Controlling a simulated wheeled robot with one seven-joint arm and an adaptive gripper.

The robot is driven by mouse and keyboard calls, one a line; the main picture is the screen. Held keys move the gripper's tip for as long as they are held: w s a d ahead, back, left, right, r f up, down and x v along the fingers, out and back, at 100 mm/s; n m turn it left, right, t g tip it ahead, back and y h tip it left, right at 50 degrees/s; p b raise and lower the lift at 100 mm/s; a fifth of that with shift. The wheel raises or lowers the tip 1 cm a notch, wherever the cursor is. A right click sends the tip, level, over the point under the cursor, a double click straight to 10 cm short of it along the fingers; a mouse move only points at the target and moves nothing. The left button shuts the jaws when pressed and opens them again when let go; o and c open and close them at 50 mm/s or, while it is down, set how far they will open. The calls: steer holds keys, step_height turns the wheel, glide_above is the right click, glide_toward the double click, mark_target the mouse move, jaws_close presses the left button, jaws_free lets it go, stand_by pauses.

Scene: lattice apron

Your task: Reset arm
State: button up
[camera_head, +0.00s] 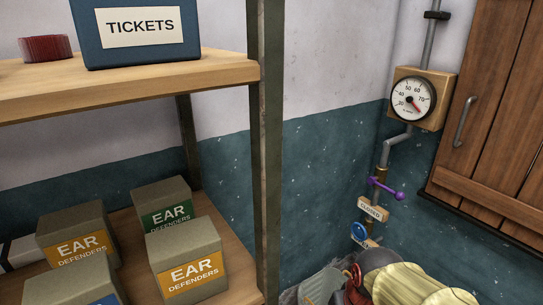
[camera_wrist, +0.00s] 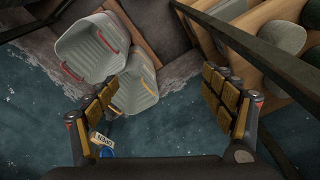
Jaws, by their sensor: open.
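My gripper (camera_wrist: 165,104) shows in the wrist view with its two padded fingers spread wide apart. It is open, and nothing is held between the pads. Beyond the fingers a grey basket with yellow handles (camera_wrist: 136,86) shows, below the gap and apart from the pads. A yellowish ribbed shape at the lower right of the head view may be part of my arm; I cannot tell for sure.
Left in the head view, a shelf (camera_head: 150,86) bears a blue TICKETS box (camera_head: 135,30); ear defender boxes (camera_head: 187,262) stand below. A gauge (camera_head: 412,98), purple lever (camera_head: 384,187) and blue knob (camera_head: 360,231) line the wall pipe. Another grey basket (camera_wrist: 88,48) has red handles.

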steer(key=s+d+r+t+p, duration=0.1)
steer(key=s+d+r+t, duration=0.1)
steer(key=r, duration=0.4)
steer(key=s+d+r+t+p, duration=0.1)
steer(key=s+d+r, duration=0.1)
steer(key=s+r, duration=0.2)
step_height(320, 180, up, 2)
steer(key=shift+d+r+m+t+h, duration=0.1)
steer(key=shift+d+m+t+h, duration=0.05)
steer(key=shift+m+t+h, duration=0.2)
steer(key=shift+c, duration=0.6)
